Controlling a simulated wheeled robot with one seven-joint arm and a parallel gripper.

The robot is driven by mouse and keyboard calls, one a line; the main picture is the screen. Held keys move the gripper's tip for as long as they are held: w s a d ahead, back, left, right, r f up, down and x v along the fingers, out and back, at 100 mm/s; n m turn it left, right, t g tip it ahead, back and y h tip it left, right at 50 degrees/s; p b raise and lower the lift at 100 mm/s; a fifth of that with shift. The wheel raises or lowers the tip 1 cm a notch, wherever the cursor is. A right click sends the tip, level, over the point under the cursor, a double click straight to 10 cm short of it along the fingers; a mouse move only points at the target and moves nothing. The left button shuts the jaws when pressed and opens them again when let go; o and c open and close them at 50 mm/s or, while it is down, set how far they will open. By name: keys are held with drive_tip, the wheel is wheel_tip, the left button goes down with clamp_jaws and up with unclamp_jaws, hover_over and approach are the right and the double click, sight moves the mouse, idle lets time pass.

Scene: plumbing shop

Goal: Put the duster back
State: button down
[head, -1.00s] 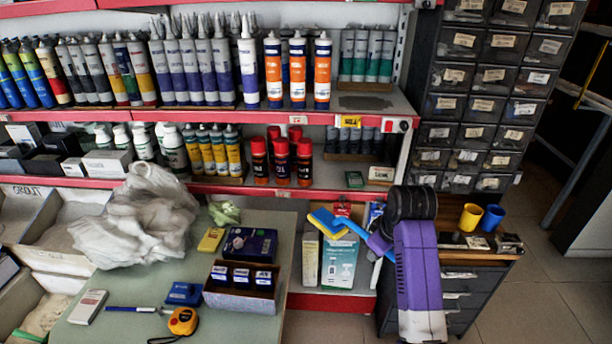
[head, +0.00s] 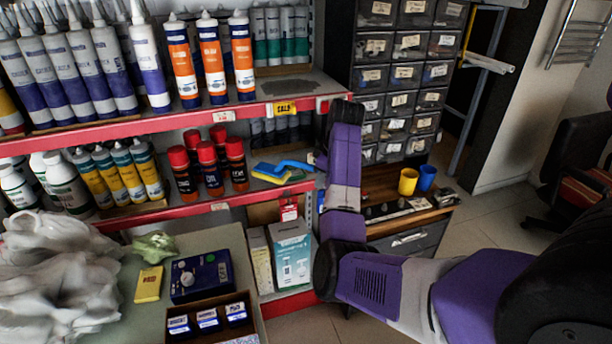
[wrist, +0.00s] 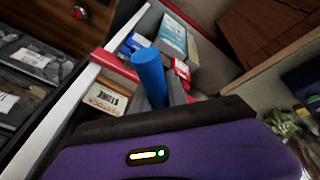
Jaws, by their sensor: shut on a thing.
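The duster is a blue handle with a flat yellow and blue head (head: 270,173). In the head view it hangs in the air in front of the lower shelf, right of the red-capped cans. In the wrist view its blue handle (wrist: 149,72) stands out from my gripper (wrist: 162,101). My gripper is shut on the handle; its fingertips are mostly hidden behind my arm in the head view. Any contact between the duster's head and the shelf cannot be told.
Red-capped cans (head: 207,165) stand on the lower shelf. The upper shelf has orange cartridges (head: 212,57) and a bare dark patch (head: 284,107) near its right end. A drawer cabinet (head: 405,75) stands behind my arm. Boxes (head: 291,252) sit below; a counter (head: 200,240) is at left.

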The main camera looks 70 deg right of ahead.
drive_tip(key=w+d+f, duration=0.3)
drive_tip(key=w+d, duration=0.1)
drive_tip(key=w, duration=0.1)
drive_tip(key=shift+w+d+f, duration=0.2)
drive_tip(key=shift+w+f, duration=0.05)
drive_tip(key=shift+w, duration=0.1)
drive_tip(key=c, duration=1.3)
unclamp_jaws()
drive_tip(key=v, duration=1.2)
drive_tip(key=shift+p, duration=0.3)
drive_tip(key=shift+s, duration=0.1)
